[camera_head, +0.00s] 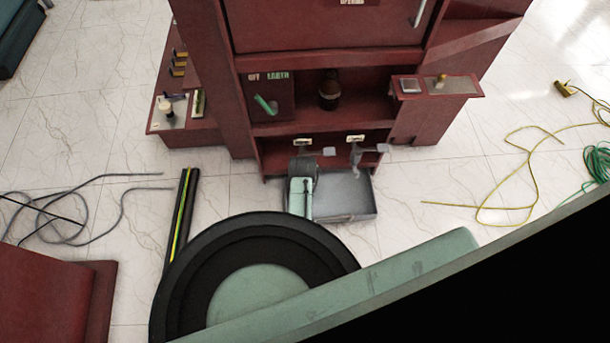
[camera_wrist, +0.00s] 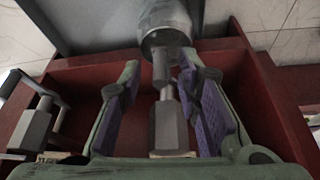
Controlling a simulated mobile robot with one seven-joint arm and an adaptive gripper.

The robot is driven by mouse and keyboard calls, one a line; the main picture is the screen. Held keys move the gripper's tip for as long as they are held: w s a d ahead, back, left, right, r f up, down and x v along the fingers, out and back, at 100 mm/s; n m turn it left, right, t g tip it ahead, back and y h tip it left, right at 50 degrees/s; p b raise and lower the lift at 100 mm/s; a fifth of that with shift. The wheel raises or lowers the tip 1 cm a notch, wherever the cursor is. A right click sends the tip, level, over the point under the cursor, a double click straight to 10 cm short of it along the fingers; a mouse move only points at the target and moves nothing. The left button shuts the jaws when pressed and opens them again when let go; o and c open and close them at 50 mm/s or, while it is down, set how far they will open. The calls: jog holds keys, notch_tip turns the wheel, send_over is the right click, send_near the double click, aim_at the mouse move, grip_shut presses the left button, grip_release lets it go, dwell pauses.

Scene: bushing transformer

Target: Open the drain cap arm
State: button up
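Two grey drain valves hang in the low red compartment. The right one (camera_head: 356,155) has a side paddle lever. In the wrist view this valve (camera_wrist: 36,125) is at the left, with its bent dark lever (camera_wrist: 52,95). The other valve (camera_wrist: 167,120) stands between my fingers; a narrow grey piece (camera_wrist: 160,66) rises from it towards a round metal end (camera_wrist: 165,28). My gripper (camera_wrist: 160,78) is open, its purple pads on both sides of that piece with visible gaps. In the head view my gripper (camera_head: 303,165) is at the left valve, largely hiding it. I cannot tell which part is the cap arm.
A grey tray (camera_head: 350,207) lies on the floor below the valves. The red compartment walls (camera_wrist: 270,95) stand close around my gripper. A shelf above holds a brown bushing (camera_head: 328,93). Yellow cable (camera_head: 485,212) lies on the floor at right.

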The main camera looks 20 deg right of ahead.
grip_shut()
dwell(0.7)
